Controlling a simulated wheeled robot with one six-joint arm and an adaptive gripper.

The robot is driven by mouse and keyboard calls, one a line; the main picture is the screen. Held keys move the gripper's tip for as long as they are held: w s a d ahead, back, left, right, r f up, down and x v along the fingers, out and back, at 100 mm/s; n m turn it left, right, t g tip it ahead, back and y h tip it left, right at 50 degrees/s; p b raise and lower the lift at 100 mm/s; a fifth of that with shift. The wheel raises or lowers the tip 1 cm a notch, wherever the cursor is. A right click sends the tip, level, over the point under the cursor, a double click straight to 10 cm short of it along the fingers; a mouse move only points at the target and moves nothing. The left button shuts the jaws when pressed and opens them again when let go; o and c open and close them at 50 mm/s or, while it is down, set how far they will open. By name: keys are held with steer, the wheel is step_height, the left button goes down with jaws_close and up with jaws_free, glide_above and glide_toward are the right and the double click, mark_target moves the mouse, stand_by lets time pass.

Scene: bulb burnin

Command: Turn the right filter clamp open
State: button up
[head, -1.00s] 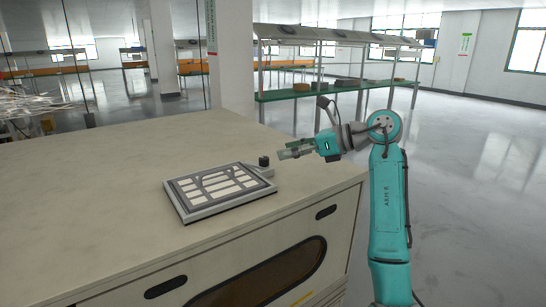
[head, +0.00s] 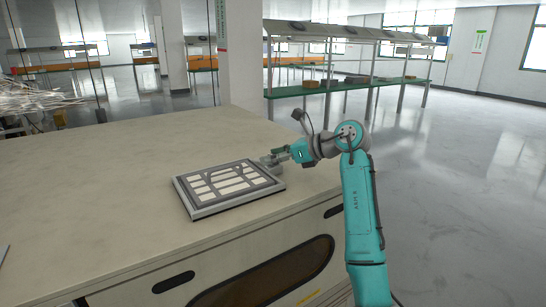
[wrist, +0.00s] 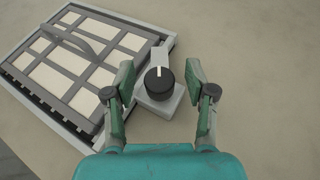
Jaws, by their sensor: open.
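The filter panel (head: 228,186) is a grey frame with pale cells, lying flat on the cabinet top. Its right clamp is a black round knob (wrist: 159,82) with a white line, on a grey block (wrist: 160,105) at the frame's edge in the wrist view. The white line points up the picture, toward a grey tab. My gripper (wrist: 160,76) is open, with one green finger on each side of the knob and a gap to each. In the head view my gripper (head: 272,158) is at the panel's right corner and hides the knob.
The cabinet top (head: 110,165) is clear around the panel. A grey curved handle (wrist: 66,40) stands on the panel in the wrist view. A shelf rack (head: 345,88) stands behind, with open floor at right.

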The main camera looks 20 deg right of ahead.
steer(key=shift+w+a, duration=0.1)
steer(key=shift+a, duration=0.05)
steer(key=shift+c, duration=0.2)
jaws_close()
steer(key=shift+f+m+h, duration=0.1)
steer(key=shift+m+h, duration=0.2)
steer(key=shift+h, duration=0.1)
steer(key=shift+a+m+t+h, duration=0.1)
steer(key=shift+m+t+h, duration=0.9)
steer(key=shift+m+t, duration=0.15)
steer(key=shift+m+t+h, duration=0.65)
steer(key=shift+m+h, duration=0.8)
steer(key=shift+h, duration=0.05)
steer(key=shift+o, duration=0.2)
jaws_free()
